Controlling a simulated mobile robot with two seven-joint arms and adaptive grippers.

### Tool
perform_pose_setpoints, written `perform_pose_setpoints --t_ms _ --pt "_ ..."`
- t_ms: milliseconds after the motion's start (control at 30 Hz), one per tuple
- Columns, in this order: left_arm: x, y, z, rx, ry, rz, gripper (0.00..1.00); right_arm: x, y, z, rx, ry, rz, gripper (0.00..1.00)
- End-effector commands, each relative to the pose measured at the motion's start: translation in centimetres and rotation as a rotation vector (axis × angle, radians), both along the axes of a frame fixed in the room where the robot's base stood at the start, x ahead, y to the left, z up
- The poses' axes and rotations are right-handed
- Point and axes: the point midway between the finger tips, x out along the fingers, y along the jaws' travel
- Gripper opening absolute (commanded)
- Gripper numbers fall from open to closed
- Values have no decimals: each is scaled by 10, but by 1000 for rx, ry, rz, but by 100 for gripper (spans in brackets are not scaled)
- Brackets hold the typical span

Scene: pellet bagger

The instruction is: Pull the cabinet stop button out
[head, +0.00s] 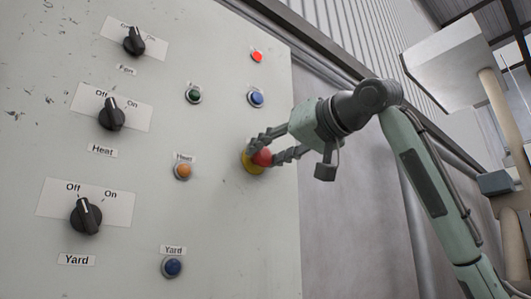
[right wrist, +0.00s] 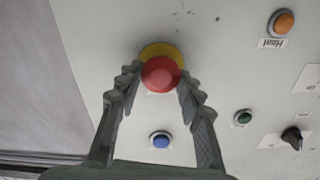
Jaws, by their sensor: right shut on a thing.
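The stop button is a red mushroom head (head: 263,157) on a yellow base (head: 251,164), set near the right edge of the pale cabinet panel (head: 225,230). In the right wrist view the red head (right wrist: 160,74) sits in front of the yellow base (right wrist: 163,51). My right gripper (head: 266,147) reaches in from the right, with one finger on each side of the red head. In the right wrist view its fingertips (right wrist: 160,76) flank the head, and it is shut on the button. How far the head stands out is hard to tell. My left gripper is not in view.
Black rotary switches labelled Fan (head: 134,42), Heat (head: 112,115) and Yard (head: 86,216) are on the panel's left. A green button (head: 193,96), blue button (head: 256,97), red light (head: 257,56), orange button (head: 183,171) and lower blue button (head: 172,266) surround the stop button.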

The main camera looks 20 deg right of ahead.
Motion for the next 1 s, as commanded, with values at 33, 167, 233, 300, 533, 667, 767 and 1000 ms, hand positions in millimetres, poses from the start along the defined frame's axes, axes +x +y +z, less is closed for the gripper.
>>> perform_pose_setpoints --t_ms 33,167,233,300,533,667,767,1000 --pt "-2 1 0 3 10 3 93 -4 -1 0 -1 0 1 0" --pt "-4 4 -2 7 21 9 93 -4 -1 -1 -2 2 1 0" --pt "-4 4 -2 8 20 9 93 -5 -1 -1 -2 2 1 0" --pt "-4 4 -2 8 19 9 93 -5 -1 -1 -2 3 0 43" --pt "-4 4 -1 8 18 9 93 -4 -1 -1 -2 1 0 58" --pt "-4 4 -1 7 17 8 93 -4 -1 -1 -1 1 0 58" --pt "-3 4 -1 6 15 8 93 -6 -2 0 -1 0 0 58" --pt "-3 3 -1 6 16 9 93 -40 -14 1 -2 -4 -1 58"
